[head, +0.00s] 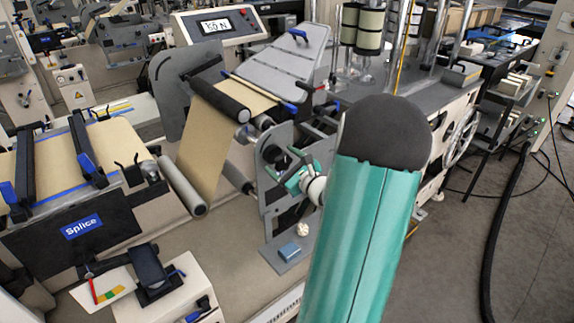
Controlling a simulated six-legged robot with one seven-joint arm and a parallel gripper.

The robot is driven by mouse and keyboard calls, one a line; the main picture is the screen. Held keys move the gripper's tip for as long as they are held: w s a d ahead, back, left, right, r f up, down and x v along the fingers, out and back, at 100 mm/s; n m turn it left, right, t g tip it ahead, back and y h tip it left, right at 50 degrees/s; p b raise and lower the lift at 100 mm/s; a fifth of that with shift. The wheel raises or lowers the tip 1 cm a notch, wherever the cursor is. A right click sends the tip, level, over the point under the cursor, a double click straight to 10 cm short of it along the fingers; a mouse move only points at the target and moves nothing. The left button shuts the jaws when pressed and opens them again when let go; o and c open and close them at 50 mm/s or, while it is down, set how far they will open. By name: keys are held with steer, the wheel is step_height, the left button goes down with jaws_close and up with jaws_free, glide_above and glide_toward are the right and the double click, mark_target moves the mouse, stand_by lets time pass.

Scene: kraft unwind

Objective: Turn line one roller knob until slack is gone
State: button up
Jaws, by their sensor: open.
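A brown kraft paper web (211,140) runs from an upper black roller (219,100) down to a lower grey roller (182,185). A round black knob (272,154) sits on the grey side frame at the rollers' right end; I cannot read a label on it. My gripper (289,170) is small in view, teal and open, just right of and below this knob. I cannot tell whether its fingers touch the knob or are around it. My large teal arm link hides much of the area to the right.
A blue-labelled splice table (85,229) with black clamp bars stands at the left. A tension display reading about 50 N (215,25) is at the back. A small blue block (289,250) lies on a plate below the gripper. Black hoses run over the open floor (440,270) at right.

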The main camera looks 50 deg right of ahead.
steer(key=c, duration=1)
steer(key=shift+o, duration=0.2)
steer(key=m, duration=0.9)
steer(key=shift+m, duration=0.3)
steer(key=o, duration=1)
steer(key=shift+c, duration=0.2)
steer(key=v, duration=0.7)
